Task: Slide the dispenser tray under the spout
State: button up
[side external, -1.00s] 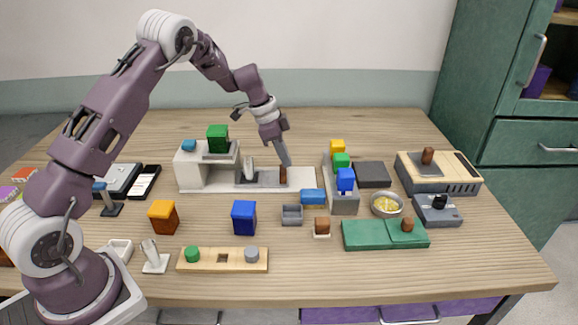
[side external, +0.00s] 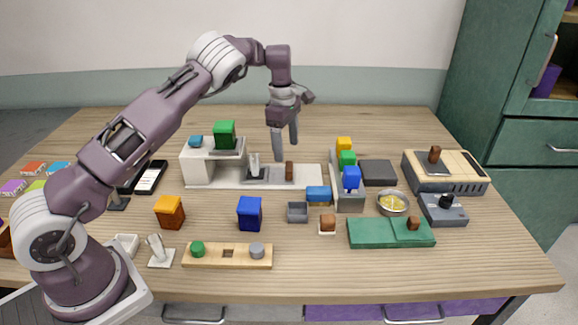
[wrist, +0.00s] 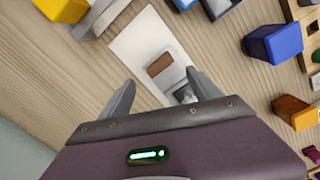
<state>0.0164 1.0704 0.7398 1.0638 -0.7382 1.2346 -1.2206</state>
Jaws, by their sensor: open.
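The dispenser (side external: 199,166) is a white block with a green cube on top, standing at the left end of a long white base plate (side external: 308,179). A grey tray (side external: 258,175) lies on the plate, right of the dispenser, with a brown upright handle (side external: 289,171) near its right end. The handle also shows in the wrist view (wrist: 159,65). A small pale fitting (side external: 254,163) stands by the tray; I cannot make out the spout clearly. My gripper (side external: 286,150) is open and empty, pointing down above and close to the handle. The fingers (wrist: 162,95) show apart in the wrist view.
A grey rack with yellow, green and blue blocks (side external: 350,178) stands right of the plate. A blue-topped block (side external: 318,195) lies at the plate's front right corner. A blue cube (side external: 249,213) and a small grey box (side external: 297,212) stand in front. The table behind is clear.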

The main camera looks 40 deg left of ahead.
aim_at(288, 166)
jog(key=n, duration=0.4)
jog(key=shift+w+d+f, duration=0.15)
jog(key=shift+d, duration=0.2)
jog(key=shift+f+n, duration=0.2)
jog(key=shift+n, duration=0.4)
notch_tip(288, 166, down, 7)
jog(key=shift+r, duration=0.15)
grip_shut()
